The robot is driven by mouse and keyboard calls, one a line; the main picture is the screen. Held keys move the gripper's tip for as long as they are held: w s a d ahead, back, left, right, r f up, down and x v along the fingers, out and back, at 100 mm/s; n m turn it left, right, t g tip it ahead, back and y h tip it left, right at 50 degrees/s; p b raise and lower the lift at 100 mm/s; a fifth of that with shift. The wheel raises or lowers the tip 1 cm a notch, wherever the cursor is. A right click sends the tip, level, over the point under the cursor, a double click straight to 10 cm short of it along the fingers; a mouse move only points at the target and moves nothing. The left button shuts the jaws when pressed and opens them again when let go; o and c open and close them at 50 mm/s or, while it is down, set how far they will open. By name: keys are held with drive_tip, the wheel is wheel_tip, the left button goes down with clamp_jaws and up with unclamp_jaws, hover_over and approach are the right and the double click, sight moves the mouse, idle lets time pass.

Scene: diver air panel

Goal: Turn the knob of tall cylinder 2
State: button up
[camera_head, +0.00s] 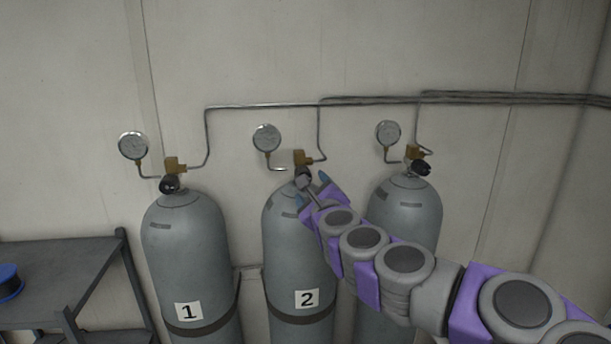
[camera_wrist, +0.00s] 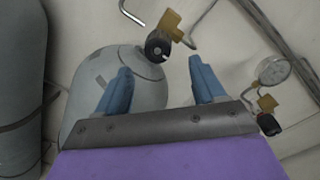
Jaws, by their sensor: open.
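Tall cylinder 2 (camera_head: 298,250) is a grey tank with a white "2" label, standing between two similar tanks. Its dark knob (camera_head: 304,175) sits on top below a brass valve, partly hidden by my gripper in the head view. In the wrist view the black knob (camera_wrist: 157,46) and brass fitting (camera_wrist: 172,24) show beyond and between my two blue fingertips. My gripper (camera_head: 312,190) is open and empty, reaching in from the right at the top of cylinder 2. In the wrist view my gripper (camera_wrist: 160,75) has its fingers apart, and the knob appears beyond them, nearer the left finger.
Cylinder 1 (camera_head: 188,245) stands to the left and a third cylinder (camera_head: 408,208) to the right, partly behind my arm. Gauges such as the middle one (camera_head: 266,138) and metal pipes (camera_head: 260,106) run along the wall. A dark shelf (camera_head: 60,265) stands at far left.

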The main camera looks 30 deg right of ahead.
drive_tip(key=p+x, duration=0.1)
drive_tip(key=x, duration=0.6)
drive_tip(key=shift+w+a, duration=0.1)
drive_tip(key=shift+w, duration=0.3)
drive_tip(key=shift+c, duration=0.5)
drive_tip(key=c, duration=0.9)
drive_tip(key=shift+c, duration=0.2)
